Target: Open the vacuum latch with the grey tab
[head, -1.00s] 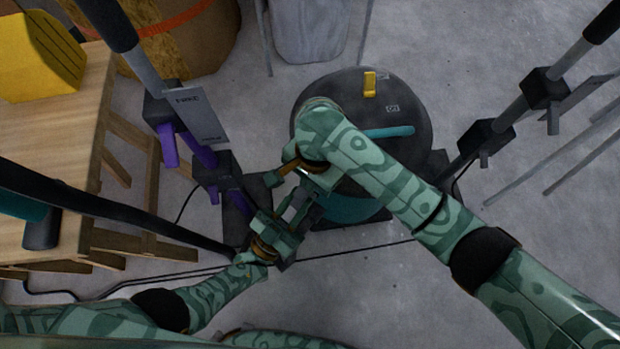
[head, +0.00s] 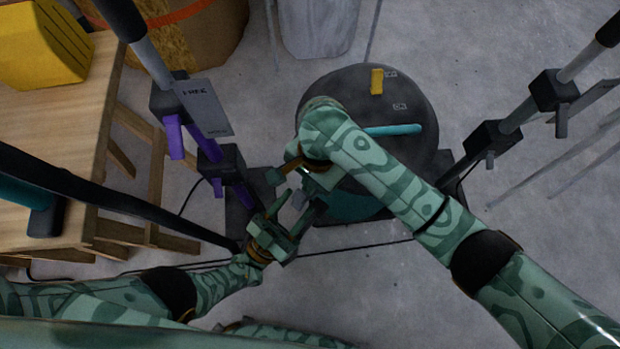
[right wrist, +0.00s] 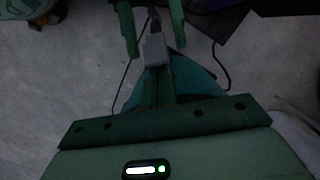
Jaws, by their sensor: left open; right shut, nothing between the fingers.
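The vacuum is a round drum with a dark lid (head: 345,92), a teal bar handle (head: 393,130) and a teal lower body (head: 352,206). My right arm crosses over it. A small grey tab (right wrist: 153,50) shows in the right wrist view, just ahead of my right gripper (right wrist: 155,70), whose fingers are shut. I cannot tell if they touch it. My left gripper (head: 300,200) is open at the vacuum's lower left side, and its fingers flank the grey tab in the right wrist view. In the head view my right gripper (head: 310,188) and the tab are mostly hidden.
A post with purple clamps (head: 174,137) and a sign (head: 205,108) stands left of the vacuum. Another post with dark clamps (head: 492,146) stands right. A wooden table (head: 60,130) with a yellow block (head: 45,45) is at left. Dark cables cross the floor.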

